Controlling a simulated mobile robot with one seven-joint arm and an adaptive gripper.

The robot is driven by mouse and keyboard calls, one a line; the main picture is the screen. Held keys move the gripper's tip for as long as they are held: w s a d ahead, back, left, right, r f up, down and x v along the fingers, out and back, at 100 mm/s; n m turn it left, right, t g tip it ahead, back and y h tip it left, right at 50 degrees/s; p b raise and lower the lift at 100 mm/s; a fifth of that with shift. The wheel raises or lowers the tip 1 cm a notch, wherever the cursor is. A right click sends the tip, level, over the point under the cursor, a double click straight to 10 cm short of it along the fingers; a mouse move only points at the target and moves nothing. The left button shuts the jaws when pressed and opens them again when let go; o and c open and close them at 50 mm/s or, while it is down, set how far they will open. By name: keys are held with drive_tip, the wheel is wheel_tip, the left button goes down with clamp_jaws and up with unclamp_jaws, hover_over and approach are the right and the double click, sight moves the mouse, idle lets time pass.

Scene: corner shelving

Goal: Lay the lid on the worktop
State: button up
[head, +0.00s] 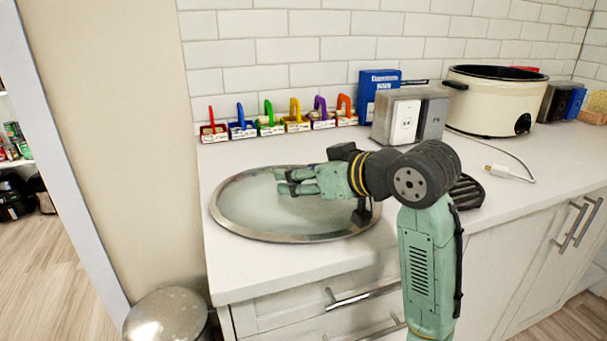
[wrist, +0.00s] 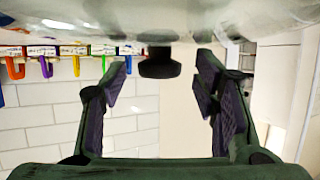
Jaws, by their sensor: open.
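The lid (head: 235,207) is a large oval of clear glass with a metal rim. In the head view it appears to lie flat on the white worktop (head: 262,277), near its left end. My gripper (head: 284,182) is low over the lid, pointing left, and hides part of it. In the wrist view the lid's glass (wrist: 225,14) fills the top edge, and its dark knob (wrist: 160,65) shows between the spread fingertips, with a gap on each side. My gripper is open and holds nothing.
A cream slow cooker (head: 487,111) with an open top stands at the back right. A grey toaster-like box (head: 400,118) and a blue box (head: 378,84) are left of it. Several coloured-handled holders (head: 270,123) line the wall. A round bin (head: 165,318) stands below left.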

drive_tip(key=v, duration=1.2)
drive_tip(key=shift+r+b, duration=0.15)
drive_tip(key=shift+b, duration=0.3)
